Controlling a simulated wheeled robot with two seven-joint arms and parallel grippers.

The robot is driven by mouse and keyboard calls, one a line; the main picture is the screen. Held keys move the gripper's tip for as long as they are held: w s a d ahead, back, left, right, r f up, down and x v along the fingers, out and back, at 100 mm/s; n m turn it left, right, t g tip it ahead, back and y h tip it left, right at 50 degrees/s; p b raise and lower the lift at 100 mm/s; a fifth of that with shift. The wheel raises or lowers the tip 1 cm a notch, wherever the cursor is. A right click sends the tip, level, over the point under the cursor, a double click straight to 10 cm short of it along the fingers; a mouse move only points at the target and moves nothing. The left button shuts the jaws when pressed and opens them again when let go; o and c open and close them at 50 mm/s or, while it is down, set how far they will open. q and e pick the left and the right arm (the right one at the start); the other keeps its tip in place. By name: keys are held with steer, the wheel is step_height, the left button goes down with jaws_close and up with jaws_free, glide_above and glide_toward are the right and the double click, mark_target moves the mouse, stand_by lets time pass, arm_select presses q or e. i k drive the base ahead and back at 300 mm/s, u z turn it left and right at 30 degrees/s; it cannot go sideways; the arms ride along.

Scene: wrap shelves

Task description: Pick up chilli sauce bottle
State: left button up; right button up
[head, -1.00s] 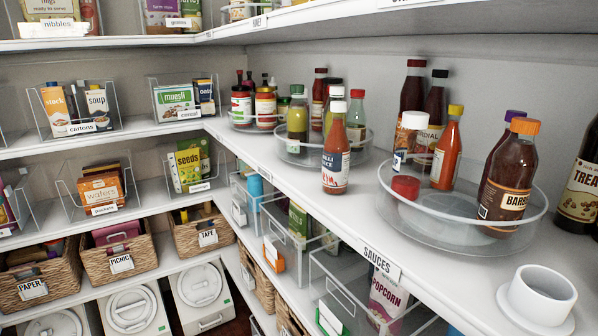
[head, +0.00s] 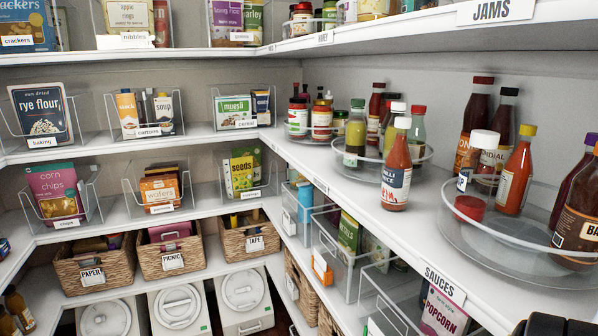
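The chilli sauce bottle (head: 397,172) stands upright on the right-hand white shelf in the head view. It holds red sauce and has a white cap and a white-and-blue label reading "chilli sauce". It stands directly on the shelf board, between two clear round trays and near the shelf's front edge. No gripper fingers show, and nothing touches the bottle. A dark part (head: 556,327) cuts into the bottom right corner; I cannot tell what it is.
A clear tray (head: 470,245) with sauce bottles and a red-lidded jar stands to the right. Another tray (head: 424,153) with bottles sits behind the bottle. Clear bins and baskets fill the lower shelves. An upper shelf (head: 400,27) overhangs. The shelf just before the bottle is clear.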

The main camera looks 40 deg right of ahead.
mark_target(398, 163)
steer(key=u, duration=0.3)
steer(key=i, duration=1.75)
steer(key=z, duration=3)
